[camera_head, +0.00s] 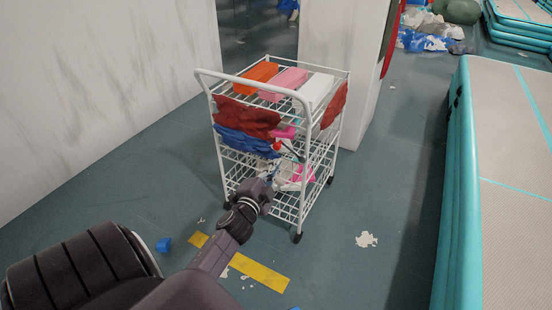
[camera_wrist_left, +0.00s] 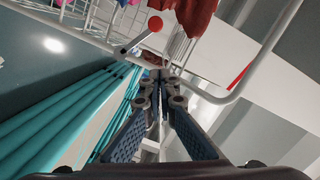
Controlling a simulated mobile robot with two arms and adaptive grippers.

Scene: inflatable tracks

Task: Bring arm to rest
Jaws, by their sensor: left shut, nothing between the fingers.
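My left arm comes in from the lower left of the head view, and its gripper (camera_head: 272,172) points at the near side of a white wire cart (camera_head: 311,157). In the left wrist view my left gripper (camera_wrist_left: 160,75) has its fingers together and holds nothing. The cart's white rail (camera_wrist_left: 262,62) curves close beyond the fingertips, and a red cloth (camera_wrist_left: 194,15) hangs just above them. I cannot tell whether the fingers touch the cart. My right gripper is not in view.
The cart's top shelf holds an orange box (camera_head: 257,76), a pink box (camera_head: 284,82) and a white box (camera_head: 317,90). Red and blue cloths (camera_head: 245,142) hang on its side. A teal inflatable track (camera_head: 466,200) lies to the right. Marbled walls (camera_head: 105,90) stand behind; floor between cart and track is mostly clear.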

